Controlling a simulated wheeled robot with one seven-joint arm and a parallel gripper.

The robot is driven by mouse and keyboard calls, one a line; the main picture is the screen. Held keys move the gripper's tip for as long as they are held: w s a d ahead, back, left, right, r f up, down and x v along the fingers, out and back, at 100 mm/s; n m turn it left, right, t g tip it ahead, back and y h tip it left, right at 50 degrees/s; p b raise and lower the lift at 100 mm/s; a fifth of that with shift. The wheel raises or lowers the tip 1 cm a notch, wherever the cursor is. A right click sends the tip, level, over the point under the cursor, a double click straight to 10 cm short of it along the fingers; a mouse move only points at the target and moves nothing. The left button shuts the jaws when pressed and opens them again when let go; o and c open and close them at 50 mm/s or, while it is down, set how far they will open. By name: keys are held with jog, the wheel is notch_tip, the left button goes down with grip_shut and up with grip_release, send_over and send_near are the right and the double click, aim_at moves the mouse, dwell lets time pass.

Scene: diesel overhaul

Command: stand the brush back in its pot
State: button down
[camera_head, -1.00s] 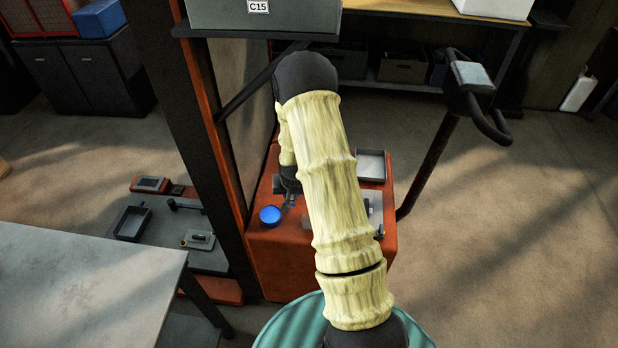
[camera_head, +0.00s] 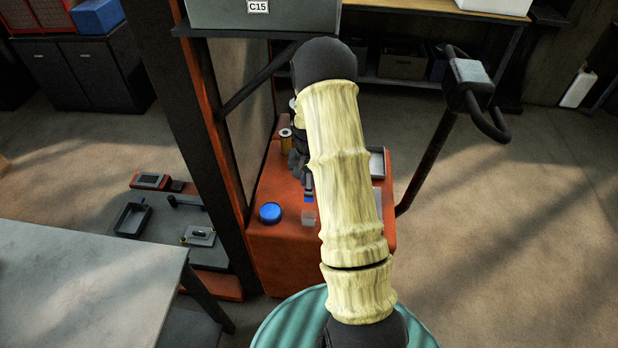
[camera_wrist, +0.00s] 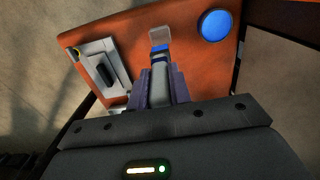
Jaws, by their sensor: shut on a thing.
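My gripper (camera_wrist: 160,88) is shut on the brush (camera_wrist: 159,42), holding its grey handle. In the wrist view the blue collar and pale bristle end point away from the jaws, over the orange cabinet top. In the head view the brush's blue collar (camera_head: 308,197) and pale end show beside my arm; the arm hides most of my gripper. A round blue thing (camera_head: 270,212) sits at the front left, apart from the brush.
The wrist view shows a metal plate with a black part (camera_wrist: 104,72). A dark post (camera_head: 190,130) rises at left, with the grey C15 bin (camera_head: 265,16) overhead.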

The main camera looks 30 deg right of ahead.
aim_at(309, 201)
jog(key=shift+f+b, duration=2.1)
jog(key=shift+f, duration=1.4)
jog(key=shift+f, duration=0.2)
jog(key=shift+f+b, duration=2.15)
jog(key=shift+f, duration=0.75)
jog(key=c, duration=1.2)
grip_release()
jog(key=shift+r, duration=0.15)
notch_tip(309, 201, up, 17)
jog(key=b, duration=0.2)
jog(key=shift+r+b, duration=0.1)
jog(key=shift+b, duration=0.3)
